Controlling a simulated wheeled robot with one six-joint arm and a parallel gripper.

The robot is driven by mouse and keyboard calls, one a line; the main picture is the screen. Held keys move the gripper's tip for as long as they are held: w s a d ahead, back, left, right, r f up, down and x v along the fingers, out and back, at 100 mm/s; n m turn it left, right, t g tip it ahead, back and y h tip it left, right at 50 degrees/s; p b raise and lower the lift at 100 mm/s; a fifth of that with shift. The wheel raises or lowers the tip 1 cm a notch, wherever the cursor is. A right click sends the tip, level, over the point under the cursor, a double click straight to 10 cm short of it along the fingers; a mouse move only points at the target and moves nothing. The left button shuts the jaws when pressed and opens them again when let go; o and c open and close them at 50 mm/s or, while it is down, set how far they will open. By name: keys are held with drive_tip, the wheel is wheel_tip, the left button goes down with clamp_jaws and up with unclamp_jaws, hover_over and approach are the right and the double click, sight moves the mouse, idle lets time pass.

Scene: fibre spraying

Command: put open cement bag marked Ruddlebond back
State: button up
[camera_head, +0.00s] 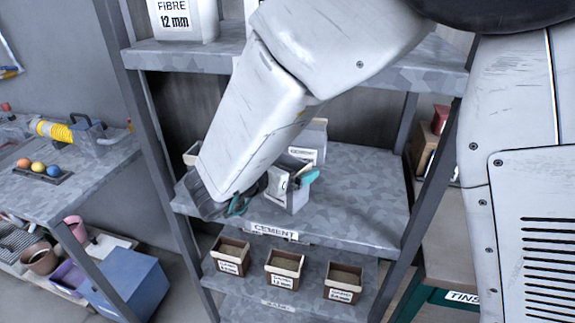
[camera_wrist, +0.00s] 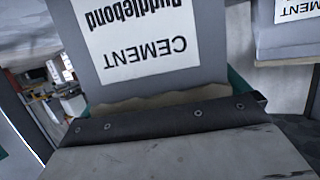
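The grey bag marked Ruddlebond (camera_wrist: 135,45) has a white cement label and fills the top middle of the wrist view, upside down there. Its pale brown torn mouth faces my gripper. In the head view the open bag (camera_head: 289,197) stands near the front of the middle shelf, partly hidden by my arm. My gripper (camera_head: 273,192) is at the bag, with teal fingers on either side of it. Its dark body crosses the lower wrist view. I cannot tell whether the fingers press on the bag or stand slightly apart.
Another cement bag (camera_head: 313,138) stands close behind on the shelf (camera_head: 365,200), which carries a cement label (camera_head: 271,231). The shelf's right side is clear. Several small bins (camera_head: 285,268) sit below. A workbench (camera_head: 50,195) is at left; a rack post (camera_head: 432,185) stands at right.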

drive_tip(key=shift+r, duration=0.2)
drive_tip(key=v, duration=1.2)
drive_tip(key=shift+a+f, duration=0.1)
